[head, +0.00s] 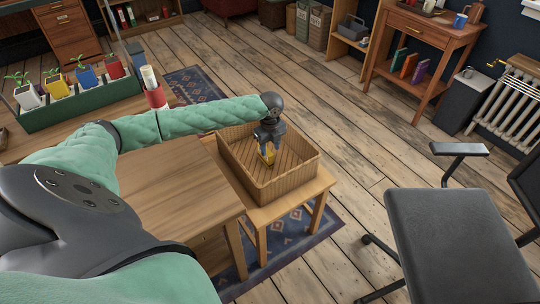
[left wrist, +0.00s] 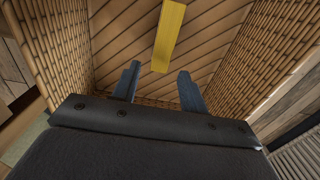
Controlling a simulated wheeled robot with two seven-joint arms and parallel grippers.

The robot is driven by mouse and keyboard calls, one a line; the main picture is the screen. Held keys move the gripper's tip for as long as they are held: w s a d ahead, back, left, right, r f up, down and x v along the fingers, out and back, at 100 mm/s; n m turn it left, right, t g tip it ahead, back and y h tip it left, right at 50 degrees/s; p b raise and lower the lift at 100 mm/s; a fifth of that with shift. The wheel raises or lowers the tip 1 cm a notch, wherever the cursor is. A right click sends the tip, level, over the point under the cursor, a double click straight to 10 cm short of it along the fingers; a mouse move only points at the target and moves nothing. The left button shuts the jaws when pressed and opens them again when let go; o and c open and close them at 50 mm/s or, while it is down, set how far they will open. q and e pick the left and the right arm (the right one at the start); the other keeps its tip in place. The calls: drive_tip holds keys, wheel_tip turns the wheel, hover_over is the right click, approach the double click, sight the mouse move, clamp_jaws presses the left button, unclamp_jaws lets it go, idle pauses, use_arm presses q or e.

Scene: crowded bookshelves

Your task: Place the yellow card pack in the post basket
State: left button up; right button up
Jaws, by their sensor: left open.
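The wicker post basket (head: 290,183) stands on a small wooden table. My left gripper (head: 267,146) is over the basket, pointing down into it. In the left wrist view its two fingers (left wrist: 160,88) are spread apart with nothing between them. The yellow card pack (head: 268,157) is inside the basket walls, just below the gripper. In the left wrist view the yellow pack (left wrist: 169,36) shows as a long strip beyond the fingertips, apart from both. Whether it lies flat on the basket floor I cannot tell. My right gripper is not in view.
A wooden desk (head: 175,195) adjoins the basket table on the left. A green planter tray (head: 80,105) with several coloured pots stands on another surface at the back left. A grey chair (head: 450,235) is at the right. The wooden floor behind the basket is clear.

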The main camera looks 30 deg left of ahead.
use_arm(q)
drive_tip(key=shift+r, duration=2.05)
